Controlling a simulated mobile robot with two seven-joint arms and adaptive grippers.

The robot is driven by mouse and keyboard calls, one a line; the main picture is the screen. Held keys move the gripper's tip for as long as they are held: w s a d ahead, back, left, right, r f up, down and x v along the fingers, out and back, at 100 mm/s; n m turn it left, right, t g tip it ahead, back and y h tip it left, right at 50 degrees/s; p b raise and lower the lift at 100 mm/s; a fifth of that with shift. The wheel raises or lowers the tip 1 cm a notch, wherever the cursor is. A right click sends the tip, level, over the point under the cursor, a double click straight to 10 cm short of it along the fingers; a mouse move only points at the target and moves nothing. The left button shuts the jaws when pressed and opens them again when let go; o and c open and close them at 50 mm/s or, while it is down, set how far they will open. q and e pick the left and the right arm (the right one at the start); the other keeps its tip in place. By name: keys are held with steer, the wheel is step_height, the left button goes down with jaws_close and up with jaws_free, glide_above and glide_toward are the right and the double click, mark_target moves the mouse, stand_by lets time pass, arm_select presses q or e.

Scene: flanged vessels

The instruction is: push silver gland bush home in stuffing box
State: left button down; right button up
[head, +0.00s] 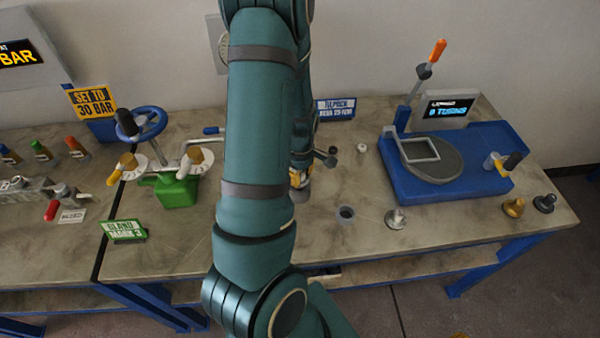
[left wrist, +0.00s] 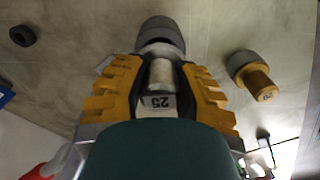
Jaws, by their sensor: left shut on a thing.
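My left gripper (left wrist: 160,75) is shut on a silver piece (left wrist: 160,78) with "25" on its near end, between its yellow fingers. A grey round part (left wrist: 161,32) shows just beyond the fingertips; I cannot tell whether it belongs to the held piece or lies beneath it. In the head view my left arm hides most of the gripper (head: 299,182). A silver flanged piece (head: 395,218) stands on the bench, with a grey ring or cup (head: 346,214) to its left. I cannot tell which is the stuffing box.
A brass piece with a grey collar (left wrist: 250,75) and a dark ring (left wrist: 23,35) show beside the gripper. Brass (head: 514,207) and dark (head: 545,203) pieces stand near the right edge. A green valve body (head: 177,190) stands left.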

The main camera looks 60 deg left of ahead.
arm_select(q)
steer(key=shift+f+b, duration=1)
steer(key=shift+f, duration=0.3)
steer(key=c, duration=0.7)
jaws_free()
steer(key=shift+r, duration=0.1)
step_height(320, 180, up, 12)
steer(key=shift+f, duration=0.1)
